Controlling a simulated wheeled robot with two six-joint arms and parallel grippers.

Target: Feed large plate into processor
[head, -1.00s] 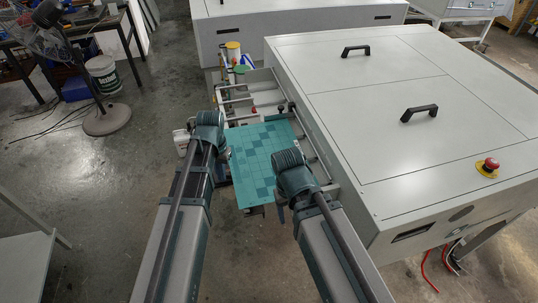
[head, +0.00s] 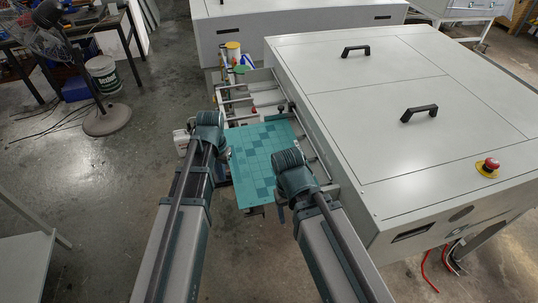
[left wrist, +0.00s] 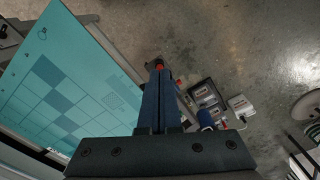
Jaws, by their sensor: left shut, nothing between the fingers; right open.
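The large plate (head: 258,158) is a flat teal sheet with a pattern of lighter and darker squares. It lies at the infeed rails (head: 258,101) on the left side of the grey processor (head: 390,120). My left gripper (left wrist: 159,66) is shut and empty; in the left wrist view the plate (left wrist: 55,85) lies to the left of its fingers, apart from them. In the head view the left wrist is at the plate's left edge, and its fingers are mostly hidden. My right gripper (head: 282,212) is open at the plate's right edge, largely hidden by its own wrist.
The processor's lid has black handles (head: 419,113) and a red stop button (head: 488,164). Cans and bottles (head: 236,57) stand behind the rails. The floor between is clear.

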